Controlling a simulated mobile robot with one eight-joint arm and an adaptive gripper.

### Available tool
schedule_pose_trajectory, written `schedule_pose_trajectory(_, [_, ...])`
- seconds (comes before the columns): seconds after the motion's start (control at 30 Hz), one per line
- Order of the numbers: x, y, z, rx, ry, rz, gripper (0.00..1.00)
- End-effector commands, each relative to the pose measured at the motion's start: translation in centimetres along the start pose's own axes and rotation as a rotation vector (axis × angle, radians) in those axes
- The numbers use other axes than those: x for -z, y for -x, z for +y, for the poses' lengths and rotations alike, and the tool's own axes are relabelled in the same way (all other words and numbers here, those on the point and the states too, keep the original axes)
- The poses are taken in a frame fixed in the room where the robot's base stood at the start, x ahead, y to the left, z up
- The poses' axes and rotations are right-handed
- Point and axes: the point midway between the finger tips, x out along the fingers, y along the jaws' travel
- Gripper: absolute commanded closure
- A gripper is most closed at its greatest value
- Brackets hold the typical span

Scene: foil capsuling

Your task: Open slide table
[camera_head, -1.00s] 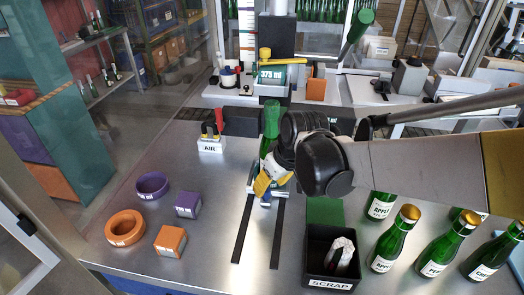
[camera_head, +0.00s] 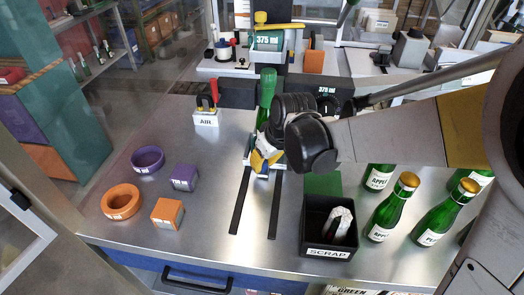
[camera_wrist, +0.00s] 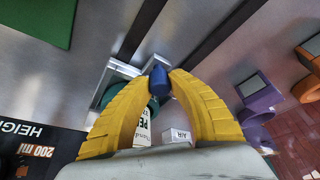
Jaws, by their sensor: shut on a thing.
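The slide table (camera_wrist: 113,84) is a pale metal carriage at the far end of two black rails (camera_head: 240,212). A green bottle (camera_head: 266,88) stands upright at it, and its lower part is hidden by my wrist. A small blue handle (camera_wrist: 159,82) sticks out from the carriage toward the rails. My gripper (camera_head: 259,163) has yellow fingers, and they are shut on the blue handle in the wrist view. The exact contact of the fingertips is small in the head view.
The rails' near stretch is bare. A black scrap bin (camera_head: 329,252) and green pad (camera_head: 322,184) lie right, with capped bottles (camera_head: 393,208) beyond. Left are an orange ring (camera_head: 121,202), a purple ring (camera_head: 148,160), two cubes and an air-valve block (camera_head: 206,118).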

Motion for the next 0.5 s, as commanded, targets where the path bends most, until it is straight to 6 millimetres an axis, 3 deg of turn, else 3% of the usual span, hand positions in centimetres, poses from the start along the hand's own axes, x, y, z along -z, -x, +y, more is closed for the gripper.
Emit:
schedule_pose_trajectory(0.27, [-0.5,0.2,-0.5,0.0,0.0,0.0,1.0])
schedule_pose_trajectory(0.5, [-2.3,1.0,-2.6,0.001,0.002,0.0,1.0])
